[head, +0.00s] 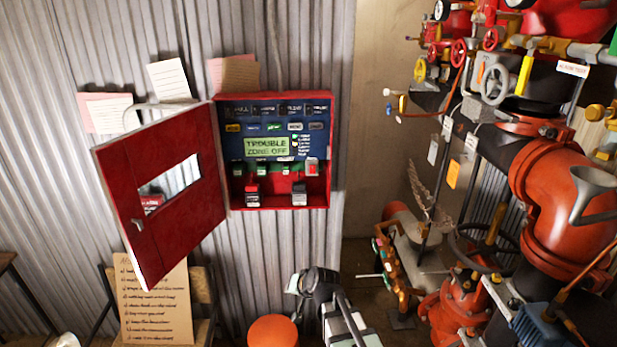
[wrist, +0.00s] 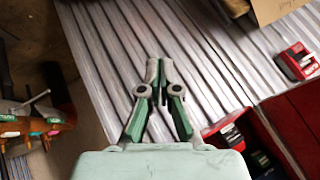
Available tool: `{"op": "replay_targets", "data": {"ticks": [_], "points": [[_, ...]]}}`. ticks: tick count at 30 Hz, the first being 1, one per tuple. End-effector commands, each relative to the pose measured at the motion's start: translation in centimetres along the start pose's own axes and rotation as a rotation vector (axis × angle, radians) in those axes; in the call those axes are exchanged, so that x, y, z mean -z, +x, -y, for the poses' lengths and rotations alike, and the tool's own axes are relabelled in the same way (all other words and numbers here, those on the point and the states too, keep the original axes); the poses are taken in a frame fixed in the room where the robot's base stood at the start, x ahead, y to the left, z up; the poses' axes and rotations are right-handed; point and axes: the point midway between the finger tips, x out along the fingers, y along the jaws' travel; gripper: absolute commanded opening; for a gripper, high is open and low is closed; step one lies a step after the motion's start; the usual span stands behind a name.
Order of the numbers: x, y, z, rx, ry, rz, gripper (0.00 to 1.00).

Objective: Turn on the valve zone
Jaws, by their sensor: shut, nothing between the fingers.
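A red control box (head: 331,150) on the corrugated wall stands open in the head view. Its blue panel (head: 240,109) has a green screen (head: 268,146) reading "TROUBLE ZONE OFF". Small labelled buttons sit above the screen. Several small switches and two larger dark modules (head: 252,195) are below it. I cannot tell which control is the valve zone. My gripper (wrist: 158,66) is shut and empty in the wrist view, against the bare wall. The box (wrist: 233,118) shows at its lower right, apart from the fingers. In the head view my arm is low, below the box.
The red box door (head: 168,232) swings out to the left. Papers (head: 170,80) are stuck on the wall. A handwritten sheet (head: 155,305) leans on a chair at lower left. Red pipes (head: 565,200) and valves crowd the right. An orange round top (head: 273,331) is below the box.

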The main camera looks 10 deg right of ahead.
Motion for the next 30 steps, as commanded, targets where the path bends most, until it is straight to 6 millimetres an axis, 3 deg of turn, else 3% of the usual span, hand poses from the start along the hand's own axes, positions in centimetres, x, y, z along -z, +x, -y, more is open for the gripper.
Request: {"op": "replay_targets", "data": {"ticks": [3,11,18,22,30], "points": [[5.5,-2.1,3.8,0.085,0.047,-0.134,0.00],[16.9,-9.3,11.6,0.299,0.193,-0.429,0.00],[26.9,-19.5,17.3,0.549,0.412,-0.725,0.00],[31.1,-24.9,17.9,0.686,0.586,-0.880,0.00],[33.3,-28.1,15.2,0.795,0.818,-1.037,0.00]]}}
